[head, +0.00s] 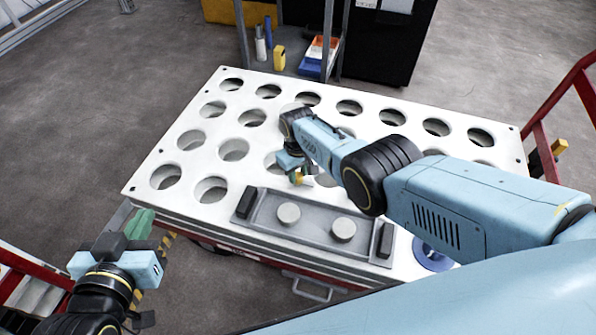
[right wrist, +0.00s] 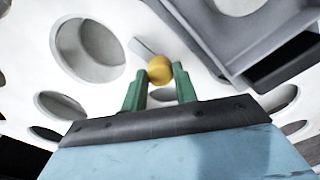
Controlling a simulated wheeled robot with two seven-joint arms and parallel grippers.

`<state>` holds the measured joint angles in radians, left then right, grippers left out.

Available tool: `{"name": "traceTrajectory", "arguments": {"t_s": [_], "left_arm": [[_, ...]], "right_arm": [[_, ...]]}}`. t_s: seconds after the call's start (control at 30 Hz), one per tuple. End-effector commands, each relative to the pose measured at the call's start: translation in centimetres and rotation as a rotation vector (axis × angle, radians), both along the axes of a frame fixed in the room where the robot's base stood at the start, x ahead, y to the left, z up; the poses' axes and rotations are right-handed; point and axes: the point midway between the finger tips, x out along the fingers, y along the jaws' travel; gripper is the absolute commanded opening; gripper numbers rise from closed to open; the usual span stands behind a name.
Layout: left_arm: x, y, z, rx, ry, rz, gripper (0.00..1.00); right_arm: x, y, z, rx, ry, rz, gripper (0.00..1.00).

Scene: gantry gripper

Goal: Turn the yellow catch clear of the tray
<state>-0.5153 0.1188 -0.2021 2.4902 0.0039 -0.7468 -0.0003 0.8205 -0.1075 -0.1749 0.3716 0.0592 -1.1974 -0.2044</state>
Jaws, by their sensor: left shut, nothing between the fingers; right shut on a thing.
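The yellow catch (right wrist: 160,68) shows as a round yellow knob, with a pale flat bar reaching up and left from it in the right wrist view. The bar seems to lie beside the tray's rim, not over it. My right gripper (right wrist: 159,78) is shut on the knob, one green finger on each side. In the head view the catch (head: 298,178) is partly hidden by my right gripper. The grey tray (head: 262,227) lies on the white table's near side and holds two round pale pieces. My left gripper (head: 142,224) is shut and empty, off the table's near left corner.
The white table (head: 300,118) has rows of large round holes. A blue disc (head: 433,256) lies right of the tray, partly under my right arm. Red rails (head: 575,100) stand at the right. A shelf with small bins (head: 318,55) stands behind the table.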

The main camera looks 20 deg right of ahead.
Motion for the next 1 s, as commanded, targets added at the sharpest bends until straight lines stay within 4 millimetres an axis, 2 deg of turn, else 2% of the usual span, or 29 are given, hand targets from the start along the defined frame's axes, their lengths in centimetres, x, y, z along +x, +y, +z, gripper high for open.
{"name": "traceTrajectory", "arguments": {"t_s": [0.53, 0.57, 0.7, 1.0], "left_arm": [[-0.02, 0.1, -0.08, 0.002, 0.004, 0.002, 0.0], [-0.01, 0.11, -0.07, 0.001, 0.003, 0.002, 0.0], [-0.02, 0.1, -0.05, 0.001, 0.002, 0.002, 0.0], [-0.08, 0.07, 0.03, 0.001, 0.004, 0.001, 0.0]], "right_arm": [[0.12, 0.0, 0.06, 0.001, -0.004, 0.024, 0.06], [0.12, 0.0, 0.06, 0.001, -0.004, 0.024, 0.32], [0.09, 0.0, 0.05, 0.0, -0.003, 0.024, 0.5], [0.03, 0.01, 0.05, 0.0, -0.001, 0.023, 0.5]]}}
